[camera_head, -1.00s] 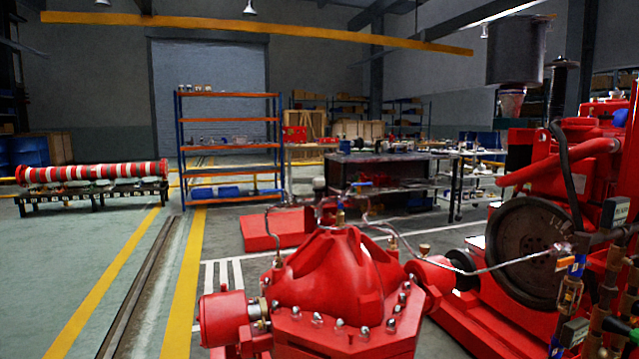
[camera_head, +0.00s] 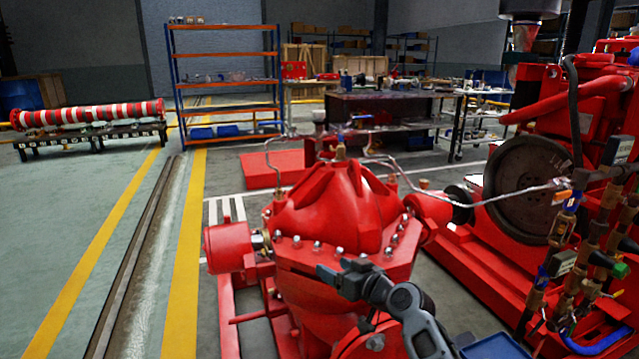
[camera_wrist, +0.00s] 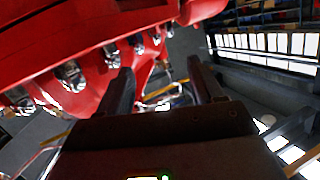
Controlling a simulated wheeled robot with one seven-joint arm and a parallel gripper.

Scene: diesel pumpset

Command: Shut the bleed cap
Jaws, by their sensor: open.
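The red pump casing (camera_head: 335,215) stands in the middle of the head view, with bolts around its flange. On its top is a small brass fitting (camera_head: 340,152) with a blue part above it and thin pipes beside it. I cannot tell for certain which small part there is the bleed cap. My gripper (camera_head: 335,278) is in front of the casing, below the bolted flange, well below the top fittings. In the wrist view my gripper (camera_wrist: 162,88) is open, its two dark fingers apart with nothing between them. The red flange and bolts fill the upper left there.
The red engine with its dark flywheel (camera_head: 527,190) and brass valves (camera_head: 562,225) stand at the right. A thin pipe (camera_head: 480,203) runs between pump and engine. A blue tray (camera_head: 495,347) is at the bottom. Floor at the left is clear.

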